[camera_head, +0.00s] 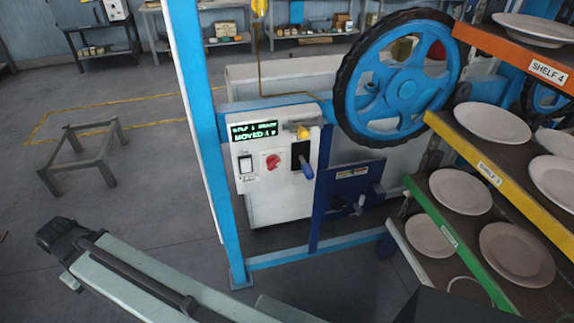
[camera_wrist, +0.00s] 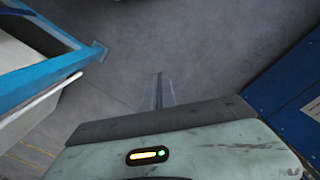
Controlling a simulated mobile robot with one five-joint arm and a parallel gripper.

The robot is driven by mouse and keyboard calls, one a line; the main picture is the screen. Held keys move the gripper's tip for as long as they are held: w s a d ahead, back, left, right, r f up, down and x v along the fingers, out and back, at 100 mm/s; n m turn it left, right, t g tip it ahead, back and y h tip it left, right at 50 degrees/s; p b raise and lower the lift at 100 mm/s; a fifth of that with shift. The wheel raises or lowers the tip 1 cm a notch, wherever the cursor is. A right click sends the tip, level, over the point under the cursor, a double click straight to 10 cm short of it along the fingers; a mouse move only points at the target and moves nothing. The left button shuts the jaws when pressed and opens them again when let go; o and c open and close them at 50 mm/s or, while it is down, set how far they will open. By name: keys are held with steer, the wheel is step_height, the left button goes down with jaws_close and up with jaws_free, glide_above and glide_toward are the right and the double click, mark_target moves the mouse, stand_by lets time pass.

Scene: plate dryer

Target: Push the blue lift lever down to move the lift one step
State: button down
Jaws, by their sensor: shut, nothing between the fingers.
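The blue lift lever (camera_head: 307,170) sticks out and down from a black slot on the white control panel (camera_head: 252,195), in the head view. The panel's green-lit display (camera_head: 254,132) has a lower line that seems to read "MOVED" with digits too small to be sure of. My gripper (camera_wrist: 158,90) shows in the wrist view as thin closed fingers over bare grey floor, with nothing between them. The lever is not visible in the wrist view. In the head view my arm crosses the lower left, apart from the panel, and the fingers cannot be made out.
A white rocker switch (camera_head: 246,163) and red knob (camera_head: 272,162) sit beside the lever. A blue post (camera_head: 205,120) stands left of the panel, a large blue wheel (camera_head: 402,88) above right. Plate-laden shelves, including a yellow-edged one (camera_head: 500,160), fill the right.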

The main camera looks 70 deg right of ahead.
steer(key=shift+w+r, duration=0.1)
steer(key=shift+w, duration=0.05)
steer(key=s+d+r+n+h+p, duration=0.1)
steer(key=s+d+r+p, duration=0.2)
steer(key=d, duration=0.8)
steer(key=s+d+r+n+g+p, duration=0.1)
steer(key=s+d+r+p, duration=0.15)
steer(key=d, duration=0.85)
steer(key=s+d+r+n+h+p, duration=0.1)
steer(key=s+d+r+p, duration=0.2)
steer(key=d, duration=0.7)
steer(key=s+d+r+n+g+p, duration=0.1)
steer(key=s+d+r+p, duration=0.2)
steer(key=s+d, duration=0.8)
steer(key=s+d+r+n+g+p, duration=0.2)
steer(key=s+d+r, duration=0.4)
steer(key=s+d, duration=0.6)
steer(key=shift+s+n+h+p, duration=0.35)
steer(key=shift+s+p, duration=0.2)
steer(key=shift+p, duration=0.2)
steer(key=shift+f, duration=0.1)
